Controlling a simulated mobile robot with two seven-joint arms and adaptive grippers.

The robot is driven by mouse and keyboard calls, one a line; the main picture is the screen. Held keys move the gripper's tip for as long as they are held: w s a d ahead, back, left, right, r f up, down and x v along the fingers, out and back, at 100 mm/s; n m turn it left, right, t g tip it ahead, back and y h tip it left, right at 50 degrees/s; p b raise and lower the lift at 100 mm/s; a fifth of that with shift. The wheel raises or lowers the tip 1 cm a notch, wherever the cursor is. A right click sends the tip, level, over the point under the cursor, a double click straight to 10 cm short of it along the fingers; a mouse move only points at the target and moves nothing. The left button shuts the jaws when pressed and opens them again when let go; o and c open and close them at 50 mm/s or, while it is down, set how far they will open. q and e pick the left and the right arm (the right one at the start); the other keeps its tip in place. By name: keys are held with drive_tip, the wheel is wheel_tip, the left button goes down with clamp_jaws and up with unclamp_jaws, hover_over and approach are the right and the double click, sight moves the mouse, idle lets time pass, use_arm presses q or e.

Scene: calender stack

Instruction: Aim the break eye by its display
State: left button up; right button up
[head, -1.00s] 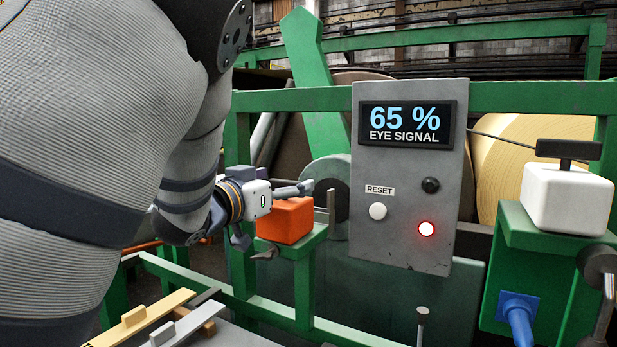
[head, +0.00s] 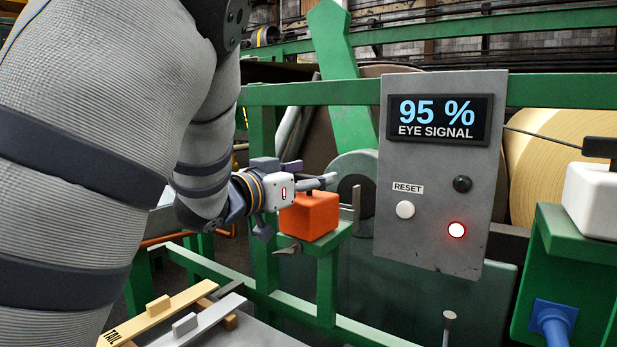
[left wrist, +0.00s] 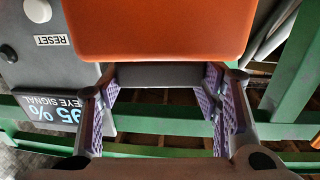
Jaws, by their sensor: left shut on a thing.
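The orange break eye (head: 309,216) sits on a green bracket, left of the grey panel. Its display (head: 437,120) reads "95 % EYE SIGNAL"; the display also shows upside down in the left wrist view (left wrist: 52,110). My left gripper (head: 318,182) is at the top of the orange eye and shut on it, seemingly by a grey handle. In the left wrist view the orange body (left wrist: 165,30) is close, and a grey bar (left wrist: 162,75) spans between my purple-padded fingers (left wrist: 165,98). The exact contact is hard to see. My right gripper is not in view.
The grey panel (head: 440,230) carries a white RESET button (head: 405,209), a black knob (head: 462,184) and a lit red lamp (head: 457,230). A white box (head: 592,200) stands on a green stand at the right. Green rails cross behind; wooden bars lie front left.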

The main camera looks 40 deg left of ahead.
use_arm(q)
drive_tip(key=o, duration=1.2)
drive_tip(key=shift+w, duration=0.15)
drive_tip(key=shift+c, duration=0.2)
drive_tip(key=s, duration=1.2)
drive_tip(key=shift+d+f, duration=0.1)
